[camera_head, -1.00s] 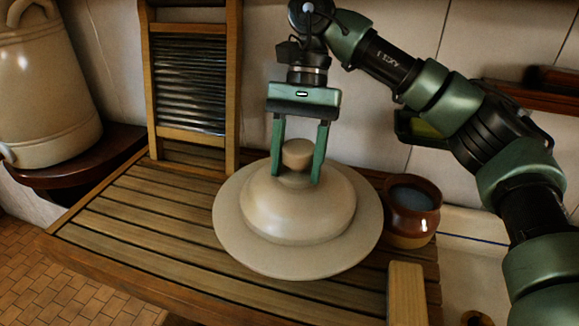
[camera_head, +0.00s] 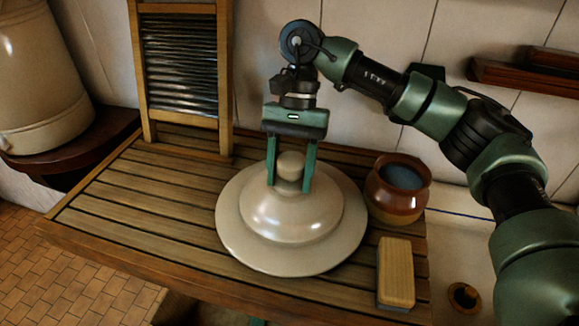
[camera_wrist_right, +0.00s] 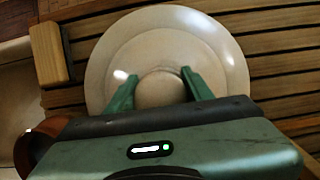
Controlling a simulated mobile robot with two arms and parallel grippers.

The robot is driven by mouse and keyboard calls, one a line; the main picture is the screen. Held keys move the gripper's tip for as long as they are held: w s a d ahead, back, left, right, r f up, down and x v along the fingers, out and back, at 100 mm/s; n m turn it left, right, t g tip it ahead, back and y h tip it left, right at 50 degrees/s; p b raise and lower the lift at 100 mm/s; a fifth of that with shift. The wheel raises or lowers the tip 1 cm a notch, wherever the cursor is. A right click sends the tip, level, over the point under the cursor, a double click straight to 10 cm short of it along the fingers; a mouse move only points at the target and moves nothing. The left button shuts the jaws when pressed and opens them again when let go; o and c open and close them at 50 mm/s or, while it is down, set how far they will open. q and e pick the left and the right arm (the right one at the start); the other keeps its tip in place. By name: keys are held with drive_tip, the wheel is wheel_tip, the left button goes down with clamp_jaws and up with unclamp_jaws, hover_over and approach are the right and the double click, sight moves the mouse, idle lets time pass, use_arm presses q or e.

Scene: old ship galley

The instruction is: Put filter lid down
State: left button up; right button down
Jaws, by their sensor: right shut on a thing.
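The filter lid (camera_head: 292,238) is a wide cream disc with a raised dome and a round knob (camera_head: 291,165). It is at or just above the slatted wooden board; I cannot tell whether it touches. My right gripper (camera_head: 290,182) comes from above, its two green fingers on either side of the knob and shut on it. In the right wrist view the lid (camera_wrist_right: 205,40) lies beyond the fingers, with the knob (camera_wrist_right: 160,90) between them. My left gripper is not in view.
The slatted board (camera_head: 130,235) is clear to the left of the lid. A brown pot (camera_head: 398,188) stands close at the lid's right, with a wooden block (camera_head: 396,272) in front of it. A washboard (camera_head: 180,75) leans at the back. A large crock (camera_head: 40,80) stands at far left.

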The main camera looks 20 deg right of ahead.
drive_tip(key=shift+a, duration=0.1)
drive_tip(key=c, duration=0.6)
unclamp_jaws()
drive_tip(key=shift+f, duration=0.15)
drive_tip(key=shift+s, duration=0.1)
drive_tip(key=shift+r, duration=0.2)
drive_tip(key=shift+w+r, duration=0.2)
drive_tip(key=b+v, duration=0.1)
drive_tip(key=v, duration=0.4)
drive_tip(key=shift+r, duration=0.2)
drive_tip(key=p+v, duration=0.1)
drive_tip(key=v, duration=0.5)
